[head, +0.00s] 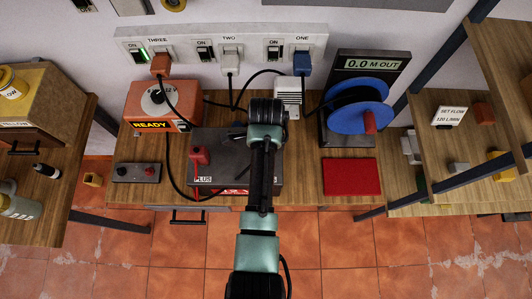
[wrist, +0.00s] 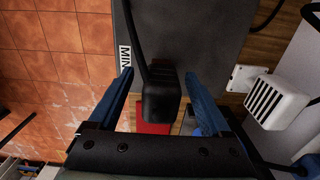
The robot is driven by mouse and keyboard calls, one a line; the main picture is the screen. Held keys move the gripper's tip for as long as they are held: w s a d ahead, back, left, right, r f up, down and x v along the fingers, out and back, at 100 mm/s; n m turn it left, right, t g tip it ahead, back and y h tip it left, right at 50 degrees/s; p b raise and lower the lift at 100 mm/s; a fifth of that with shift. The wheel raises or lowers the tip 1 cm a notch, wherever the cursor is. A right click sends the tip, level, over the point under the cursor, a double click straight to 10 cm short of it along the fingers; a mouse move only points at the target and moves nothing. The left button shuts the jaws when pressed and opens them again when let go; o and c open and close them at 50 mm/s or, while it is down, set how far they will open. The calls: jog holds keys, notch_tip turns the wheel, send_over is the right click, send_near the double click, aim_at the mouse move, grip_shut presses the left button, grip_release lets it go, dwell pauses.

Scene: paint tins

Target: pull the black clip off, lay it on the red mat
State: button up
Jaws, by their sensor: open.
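The black clip (wrist: 160,98) is at the MIN end of a dark grey battery (wrist: 200,28), with a black cable running from it. My gripper (wrist: 160,74) is open, one blue finger on each side of the clip. Gaps show between fingers and clip; the post under the clip is hidden. In the head view my arm covers the clip and the fingers. The battery (head: 230,182) shows there on the bench, a red clip (head: 199,156) at its PLUS end. The red mat (head: 350,177) lies bare to the right; part shows behind the clip in the wrist view (wrist: 152,127).
A blue cable reel (head: 357,107) stands behind the mat. An orange READY box (head: 150,107) is at the left, with cables hanging from the socket strip (head: 222,45). A white vented block (head: 289,92) stands behind the battery. Bare bench shows between battery and mat.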

grip_shut()
dwell(0.6)
